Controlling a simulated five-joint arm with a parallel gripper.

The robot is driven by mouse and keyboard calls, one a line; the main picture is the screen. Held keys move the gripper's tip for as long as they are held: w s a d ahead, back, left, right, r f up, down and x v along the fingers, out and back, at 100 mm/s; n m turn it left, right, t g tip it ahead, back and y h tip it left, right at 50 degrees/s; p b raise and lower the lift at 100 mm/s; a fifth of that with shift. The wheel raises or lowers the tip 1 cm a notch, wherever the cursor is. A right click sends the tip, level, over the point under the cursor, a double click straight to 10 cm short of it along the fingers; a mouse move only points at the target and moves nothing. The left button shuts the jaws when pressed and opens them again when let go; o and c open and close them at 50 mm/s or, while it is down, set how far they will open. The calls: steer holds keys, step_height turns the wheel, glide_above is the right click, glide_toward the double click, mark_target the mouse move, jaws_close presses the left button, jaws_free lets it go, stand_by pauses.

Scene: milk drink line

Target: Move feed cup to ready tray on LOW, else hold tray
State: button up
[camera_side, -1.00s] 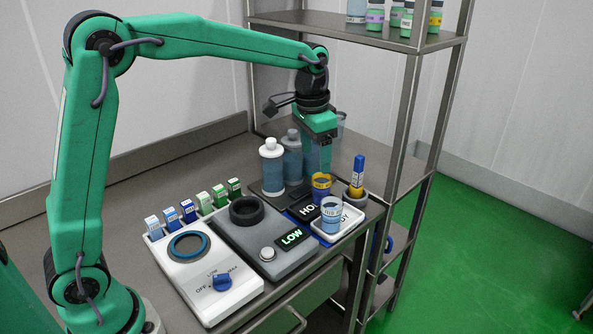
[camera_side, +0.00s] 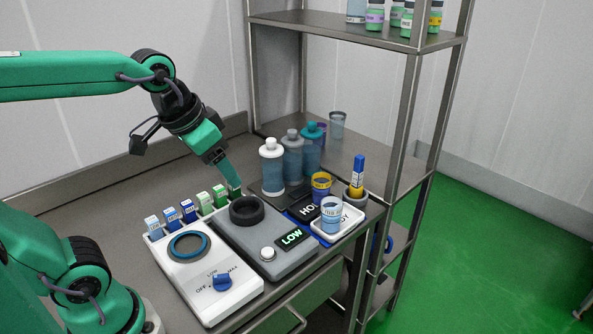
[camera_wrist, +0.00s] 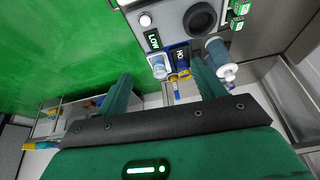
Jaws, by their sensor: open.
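A clear cup with a blue label (camera_side: 331,216) stands upright on the white ready tray (camera_side: 352,222). A cup with a yellow band (camera_side: 321,187) stands at the blue hold tray (camera_side: 292,215), whose dark sign is partly covered. I cannot tell from labels which one is the feed cup. My gripper (camera_side: 235,191) is open and empty, apart from both cups, behind the black ring on the grey unit. Its two fingers show in the wrist view (camera_wrist: 165,88).
Several bottles (camera_side: 272,168) stand behind the trays. A blue-and-yellow marker (camera_side: 357,176) stands in a holder at right. A row of small boxes (camera_side: 189,211) lines the back of the white dial unit (camera_side: 208,278). A metal shelf rack (camera_side: 405,120) rises behind the table.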

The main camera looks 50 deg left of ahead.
steer(key=shift+n+t, duration=0.4)
steer(key=s, duration=0.1)
steer(key=s+f, duration=0.1)
steer(key=s, duration=0.1)
steer(key=s+f, duration=0.1)
steer(key=shift+s+a+f, duration=0.15)
steer(key=shift+s+a, duration=0.05)
steer(key=shift+s, duration=0.15)
